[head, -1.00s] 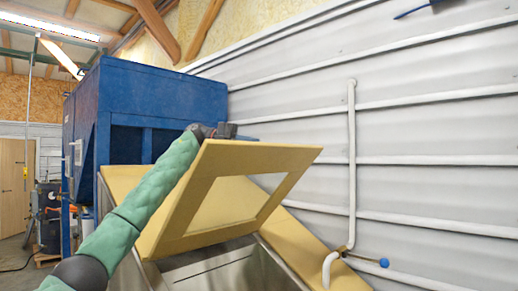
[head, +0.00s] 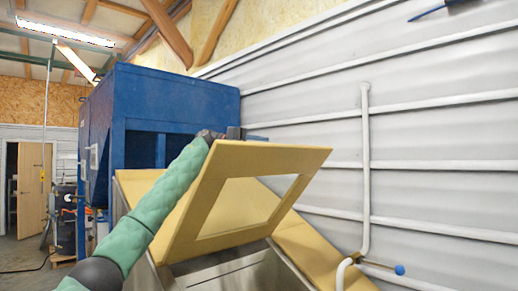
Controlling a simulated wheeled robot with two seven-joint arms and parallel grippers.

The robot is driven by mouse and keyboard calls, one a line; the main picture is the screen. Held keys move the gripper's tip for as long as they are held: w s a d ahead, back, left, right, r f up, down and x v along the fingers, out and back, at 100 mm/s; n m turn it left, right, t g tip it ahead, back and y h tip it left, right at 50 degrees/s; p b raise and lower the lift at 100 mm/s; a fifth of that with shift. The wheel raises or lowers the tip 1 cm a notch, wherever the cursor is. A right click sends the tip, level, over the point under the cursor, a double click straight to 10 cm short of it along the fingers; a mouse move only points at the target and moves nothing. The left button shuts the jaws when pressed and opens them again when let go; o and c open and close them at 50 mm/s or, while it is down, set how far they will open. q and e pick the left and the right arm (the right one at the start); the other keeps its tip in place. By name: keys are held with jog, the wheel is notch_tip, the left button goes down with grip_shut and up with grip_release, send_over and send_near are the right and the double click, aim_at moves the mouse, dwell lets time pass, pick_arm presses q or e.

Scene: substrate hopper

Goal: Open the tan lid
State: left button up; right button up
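The tan lid (head: 197,222) is a flat frame with a rectangular opening, tilted up steeply over a metal hopper (head: 228,274). My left arm, in a green sleeve, comes in from the lower left and reaches the lid's upper left corner. My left gripper (head: 236,133) is dark and sits behind the lid's top edge. Its fingers are mostly hidden, so I cannot tell whether they are open or shut, or whether they touch the lid. My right gripper is not in view.
A large blue machine (head: 178,95) stands behind the lid at the left. A corrugated white wall (head: 440,145) runs along the right. A white pipe (head: 365,170) with a blue-knobbed valve (head: 399,270) is on it. A door (head: 32,190) is far left.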

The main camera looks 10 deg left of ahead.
pick_arm(q)
jog(key=shift+a, duration=0.1)
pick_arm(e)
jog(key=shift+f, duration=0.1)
